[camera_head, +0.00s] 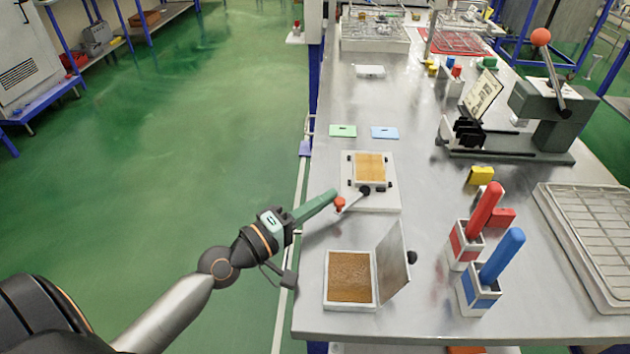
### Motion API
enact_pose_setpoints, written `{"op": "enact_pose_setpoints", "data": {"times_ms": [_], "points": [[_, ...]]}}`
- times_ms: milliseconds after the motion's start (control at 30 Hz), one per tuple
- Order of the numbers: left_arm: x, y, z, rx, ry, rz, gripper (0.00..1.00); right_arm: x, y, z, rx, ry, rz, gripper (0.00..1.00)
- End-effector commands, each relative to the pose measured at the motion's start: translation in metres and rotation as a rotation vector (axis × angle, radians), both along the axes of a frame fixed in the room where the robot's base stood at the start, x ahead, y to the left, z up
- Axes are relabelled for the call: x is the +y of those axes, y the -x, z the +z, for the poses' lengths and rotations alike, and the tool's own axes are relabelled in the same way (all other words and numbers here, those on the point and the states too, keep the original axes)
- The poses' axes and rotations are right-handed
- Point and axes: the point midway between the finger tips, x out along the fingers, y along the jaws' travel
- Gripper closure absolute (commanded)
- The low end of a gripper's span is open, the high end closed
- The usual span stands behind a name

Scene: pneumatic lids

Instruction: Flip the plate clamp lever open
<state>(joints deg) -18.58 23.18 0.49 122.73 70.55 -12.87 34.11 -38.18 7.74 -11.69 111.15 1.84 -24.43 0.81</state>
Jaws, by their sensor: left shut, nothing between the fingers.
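The plate clamp (393,199) is a pale base with a tan square plate (370,168) held in it, in the middle of the steel table's left side. Its lever (353,198) is a short metal bar running from a dark pivot at the plate's front edge to a red knob (340,204) toward the lower left. My left gripper (334,194) reaches in from the left, with its green fingers shut and empty. Its tips are just above and beside the red knob in the picture; I cannot tell whether they touch. My right gripper is not in view.
An open box (350,278) with a raised metal lid (393,262) stands in front of the clamp. Red (486,209) and blue (502,256) handles stand in holders to the right. A lever press (545,105) is at the back right. Green and blue plates lie behind the clamp.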

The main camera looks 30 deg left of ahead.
Motion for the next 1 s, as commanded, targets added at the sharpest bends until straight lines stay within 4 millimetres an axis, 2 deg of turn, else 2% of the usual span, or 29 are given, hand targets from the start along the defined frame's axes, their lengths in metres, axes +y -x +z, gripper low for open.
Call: {"op": "enact_pose_setpoints", "data": {"times_ms": [300, 1000], "points": [[-0.0099, 0.0044, 0.0006, -0.001, 0.001, 0.000, 1.00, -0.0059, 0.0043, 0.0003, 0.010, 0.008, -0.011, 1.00], [-0.0108, 0.0029, 0.0015, -0.001, 0.000, 0.000, 1.00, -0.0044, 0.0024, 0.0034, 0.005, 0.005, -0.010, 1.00]]}}
